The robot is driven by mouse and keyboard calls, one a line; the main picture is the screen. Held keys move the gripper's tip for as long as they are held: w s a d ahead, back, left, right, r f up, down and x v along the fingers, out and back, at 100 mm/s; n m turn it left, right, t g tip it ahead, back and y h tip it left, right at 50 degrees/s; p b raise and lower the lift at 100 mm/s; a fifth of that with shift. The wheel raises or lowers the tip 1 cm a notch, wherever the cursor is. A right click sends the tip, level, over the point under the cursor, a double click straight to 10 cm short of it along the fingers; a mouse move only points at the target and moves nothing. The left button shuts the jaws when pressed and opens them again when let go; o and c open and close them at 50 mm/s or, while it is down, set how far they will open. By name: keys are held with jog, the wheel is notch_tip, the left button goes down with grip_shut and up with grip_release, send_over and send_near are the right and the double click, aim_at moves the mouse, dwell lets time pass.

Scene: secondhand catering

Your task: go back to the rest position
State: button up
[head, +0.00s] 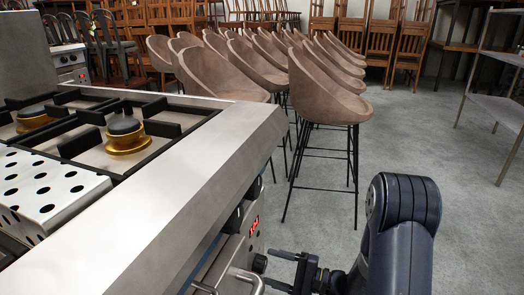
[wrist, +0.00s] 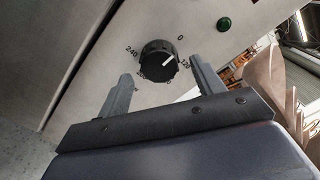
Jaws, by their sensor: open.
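My gripper (head: 273,268) is open at the front panel of the steel cooker (head: 205,150), low in the head view. In the wrist view, its two fingers (wrist: 160,72) stand apart, one on either side of a black round knob (wrist: 158,60). The knob has a white pointer line and temperature numbers around it, with 0 at the top right. The same knob (head: 260,263) shows small in the head view, just left of the fingers. I cannot tell whether the fingers touch it.
A green lamp (wrist: 224,24) sits on the panel. A red lit display (head: 254,226) and a bar handle (head: 240,281) are on the cooker front. Rows of brown bar stools (head: 325,85) stand ahead. A steel table (head: 495,105) is at right. Grey floor (head: 455,200) is clear between.

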jog(key=shift+x, duration=1.25)
jog(key=shift+s+r+m+p, duration=0.1)
jog(key=shift+r+m+p, duration=0.15)
jog(key=shift+m+p, duration=0.8)
jog(key=m+p, duration=0.3)
jog(key=p, duration=0.1)
jog(key=shift+m+p, duration=0.3)
jog(key=shift+m, duration=0.05)
jog(key=m+p, duration=0.5)
jog(key=m, duration=0.1)
jog(key=shift+s+f, duration=0.1)
jog(key=p+v, duration=0.1)
jog(key=v, duration=0.5)
jog(key=shift+d+f, duration=0.25)
jog(key=shift+d, duration=0.15)
jog(key=shift+s, duration=0.1)
